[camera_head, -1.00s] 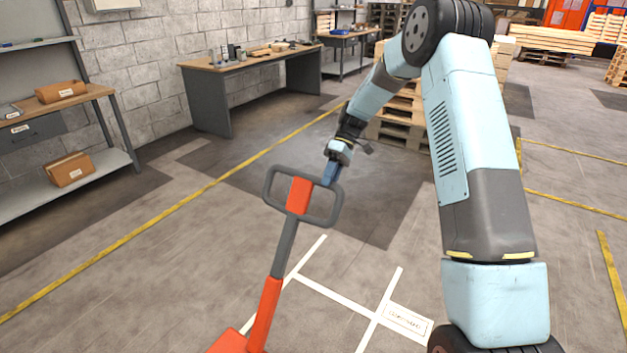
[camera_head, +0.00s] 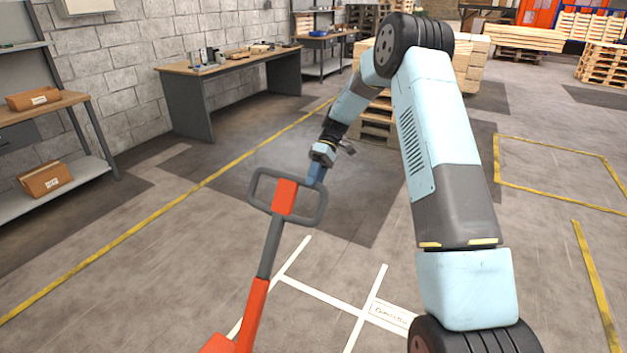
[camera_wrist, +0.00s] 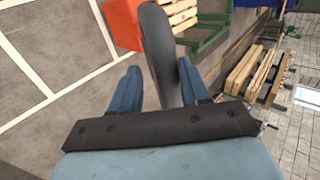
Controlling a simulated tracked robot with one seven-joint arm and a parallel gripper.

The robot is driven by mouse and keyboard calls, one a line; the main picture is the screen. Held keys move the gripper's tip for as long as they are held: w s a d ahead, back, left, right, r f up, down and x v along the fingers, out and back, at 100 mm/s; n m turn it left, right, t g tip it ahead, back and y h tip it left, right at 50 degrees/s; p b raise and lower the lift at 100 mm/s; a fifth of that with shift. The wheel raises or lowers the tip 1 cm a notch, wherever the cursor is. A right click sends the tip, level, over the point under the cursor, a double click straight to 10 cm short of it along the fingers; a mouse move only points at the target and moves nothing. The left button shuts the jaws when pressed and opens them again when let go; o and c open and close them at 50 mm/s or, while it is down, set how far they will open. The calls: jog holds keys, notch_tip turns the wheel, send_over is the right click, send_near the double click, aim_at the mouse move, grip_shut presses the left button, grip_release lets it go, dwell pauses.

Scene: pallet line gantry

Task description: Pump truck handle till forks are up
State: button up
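The pump truck's handle (camera_head: 263,186) is a dark grey loop with an orange middle on a grey and orange shaft (camera_head: 270,246). The shaft leans up from the orange truck body (camera_head: 218,344), cut off at the bottom edge. My gripper (camera_head: 317,175) is at the loop's upper right corner. In the wrist view the grey loop bar (camera_wrist: 166,60) runs between the blue fingers of my gripper (camera_wrist: 160,88). The forks are not visible in the head view.
A workbench (camera_head: 228,64) with small items stands by the block wall. A shelf unit (camera_head: 70,184) with cardboard boxes (camera_head: 45,179) is at the left. Stacked pallets (camera_head: 376,134) stand behind my arm. Yellow and white lines mark the open floor.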

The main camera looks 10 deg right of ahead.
jog(key=shift+o, duration=0.9)
jog(key=v, duration=1.3)
jog(key=shift+w+d+r, duration=0.15)
jog(key=shift+w+d, duration=0.05)
jog(key=shift+w, duration=0.15)
jog(key=shift+r, duration=0.1)
